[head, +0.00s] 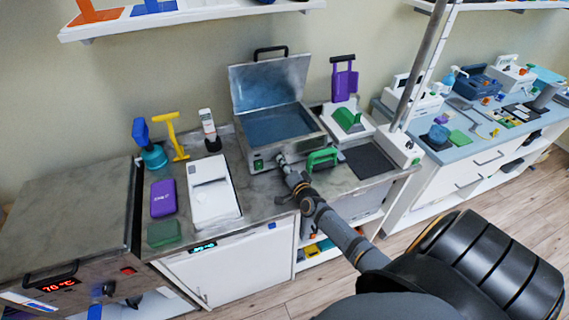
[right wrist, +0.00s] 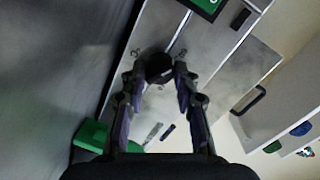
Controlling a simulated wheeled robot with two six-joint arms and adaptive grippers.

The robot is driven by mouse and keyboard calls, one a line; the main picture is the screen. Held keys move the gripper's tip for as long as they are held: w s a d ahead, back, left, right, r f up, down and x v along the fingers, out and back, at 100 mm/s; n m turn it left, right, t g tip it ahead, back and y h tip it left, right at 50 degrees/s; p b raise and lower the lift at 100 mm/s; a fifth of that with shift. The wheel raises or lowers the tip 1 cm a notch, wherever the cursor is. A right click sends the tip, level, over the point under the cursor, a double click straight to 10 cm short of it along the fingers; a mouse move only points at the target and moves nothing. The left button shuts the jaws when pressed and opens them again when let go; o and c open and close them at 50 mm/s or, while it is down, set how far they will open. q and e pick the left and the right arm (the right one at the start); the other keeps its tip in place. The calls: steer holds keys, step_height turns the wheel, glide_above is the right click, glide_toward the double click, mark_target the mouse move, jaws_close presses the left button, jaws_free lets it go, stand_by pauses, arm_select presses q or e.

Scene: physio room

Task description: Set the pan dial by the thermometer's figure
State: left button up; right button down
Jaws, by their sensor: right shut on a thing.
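The steel pan (head: 282,128) stands on the counter with its lid raised and a bluish inside. A small green-framed display (head: 257,164) is on its front, its figure too small to read. My right gripper (head: 283,160) reaches the pan's front face. In the right wrist view, its two fingers (right wrist: 160,75) are closed around the black dial (right wrist: 158,66), with marks on the steel beside it. A slim white handset (head: 208,126) stands upright in a dark stand left of the pan; I cannot tell whether it is the thermometer or read a figure on it. My left gripper is not in view.
A green-handled thing (head: 322,158) stands close to the right of my gripper. A white flat device (head: 212,190) and a purple box (head: 162,197) lie left. A steel unit (head: 70,220) with a red display stands at far left. A dark mat (head: 368,160) lies clear at right.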

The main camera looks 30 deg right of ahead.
stand_by(0.3)
steer(key=c, duration=1)
jaws_free()
steer(key=v, duration=1.2)
steer(key=shift+a, duration=0.1)
